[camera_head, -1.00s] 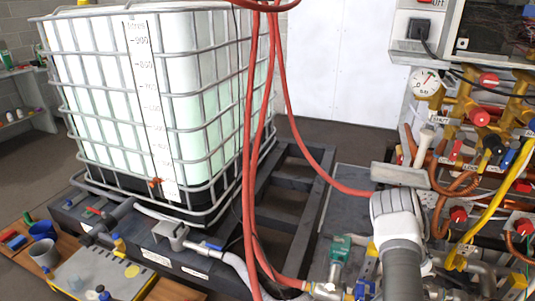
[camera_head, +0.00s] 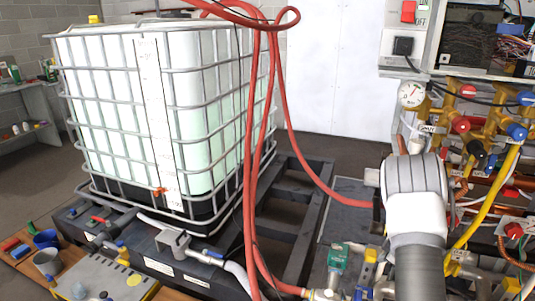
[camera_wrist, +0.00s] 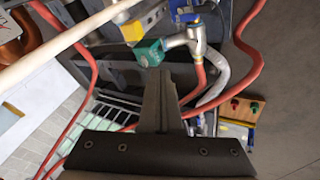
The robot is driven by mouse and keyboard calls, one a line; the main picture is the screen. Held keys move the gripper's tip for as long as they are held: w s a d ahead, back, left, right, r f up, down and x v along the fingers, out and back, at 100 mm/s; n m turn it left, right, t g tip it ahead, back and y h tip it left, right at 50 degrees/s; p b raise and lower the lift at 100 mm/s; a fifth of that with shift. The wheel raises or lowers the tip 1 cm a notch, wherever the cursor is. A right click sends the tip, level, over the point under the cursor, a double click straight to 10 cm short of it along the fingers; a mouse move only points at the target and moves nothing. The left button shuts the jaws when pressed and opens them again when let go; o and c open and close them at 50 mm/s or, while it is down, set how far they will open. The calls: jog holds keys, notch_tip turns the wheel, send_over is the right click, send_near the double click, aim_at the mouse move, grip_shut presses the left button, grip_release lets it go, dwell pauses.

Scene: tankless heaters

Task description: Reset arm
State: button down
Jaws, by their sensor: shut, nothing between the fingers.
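My arm stands at the lower right of the head view, in front of the pipework, and its links hide the gripper there. In the wrist view my gripper (camera_wrist: 160,100) shows as a dark bar with its fingers pressed together. The fingers are shut and hold nothing. Past the fingertips are a green valve body (camera_wrist: 149,52) and a silver pipe fitting; I cannot tell how far off they are. The green valve also shows in the head view (camera_head: 338,256), left of my arm.
A caged white tank (camera_head: 160,110) stands at the left on a dark frame (camera_head: 290,215). Red hoses (camera_head: 250,150) hang in front of it. Red and blue valves, a gauge (camera_head: 411,94) and a yellow hose (camera_head: 487,200) crowd the right. A wooden board with cups lies lower left.

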notch_tip(320, 180, up, 20)
jog(key=a+m+t+h, duration=0.1)
jog(key=m+t+h, duration=0.1)
jog(key=m+h, duration=0.2)
jog(key=s+a+r+m+g, duration=0.1)
jog(key=s+a+r+m, duration=0.25)
jog(key=s+r, duration=0.35)
jog(key=s+a+r+m, duration=0.2)
jog(key=s+a+r, duration=0.35)
jog(key=s, duration=0.25)
jog(key=s+a+r+g+y+p, duration=0.1)
jog(key=s+a+y, duration=0.1)
jog(key=s+a, duration=0.65)
jog(key=s+a+r+g+y, duration=0.15)
jog(key=s+a, duration=0.35)
jog(key=s, duration=0.6)
notch_tip(320, 180, up, 14)
jog(key=p, duration=1.4)
jog(key=shift+w+d+m+t+p, duration=0.2)
jog(key=shift+m+t+p, duration=0.15)
jog(key=shift+p, duration=0.05)
jog(key=shift+f, duration=0.2)
